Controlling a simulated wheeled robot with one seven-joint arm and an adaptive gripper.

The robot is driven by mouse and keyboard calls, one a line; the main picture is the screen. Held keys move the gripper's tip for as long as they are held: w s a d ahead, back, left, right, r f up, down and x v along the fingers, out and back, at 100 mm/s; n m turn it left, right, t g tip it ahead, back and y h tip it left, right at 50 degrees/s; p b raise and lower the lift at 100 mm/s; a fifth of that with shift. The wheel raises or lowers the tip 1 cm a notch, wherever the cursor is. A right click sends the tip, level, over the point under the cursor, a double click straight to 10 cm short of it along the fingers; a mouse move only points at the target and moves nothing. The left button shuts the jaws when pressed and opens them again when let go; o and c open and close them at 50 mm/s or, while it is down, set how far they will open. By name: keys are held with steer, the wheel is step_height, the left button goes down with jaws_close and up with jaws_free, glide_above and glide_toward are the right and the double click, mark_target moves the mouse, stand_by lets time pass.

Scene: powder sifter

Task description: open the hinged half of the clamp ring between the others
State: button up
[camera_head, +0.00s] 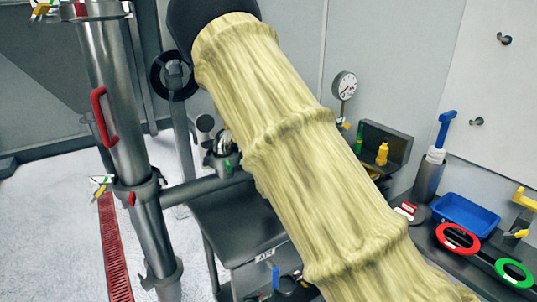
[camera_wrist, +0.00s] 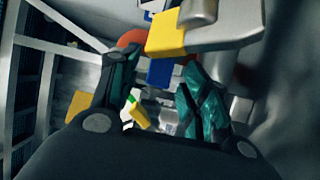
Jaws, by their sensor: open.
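A steel column (camera_head: 116,100) stands at the left in the head view. A clamp ring (camera_head: 140,192) sits around its middle, between one near the top (camera_head: 95,12) and a lower one (camera_head: 163,276). White, yellow and green pieces stick out on the left of the upper two. In the wrist view my gripper (camera_wrist: 160,65) is open, its teal fingers apart. A yellow block (camera_wrist: 166,36) with a blue part (camera_wrist: 160,73) is at the fingertips, against a grey metal part (camera_wrist: 225,20). I cannot tell which clamp this is or whether they touch. My gripper does not show in the head view.
My yellow-sleeved arm crosses the head view and hides much of the middle. A red handle (camera_head: 102,117) is on the column. On the right are a blue tray (camera_head: 466,216), a red ring (camera_head: 457,238), a green ring (camera_head: 514,272) and a gauge (camera_head: 344,85).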

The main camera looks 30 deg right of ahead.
steer(key=v, duration=1)
steer(key=shift+s+a, duration=0.15)
steer(key=shift+s, duration=0.1)
steer(key=shift+r, duration=0.1)
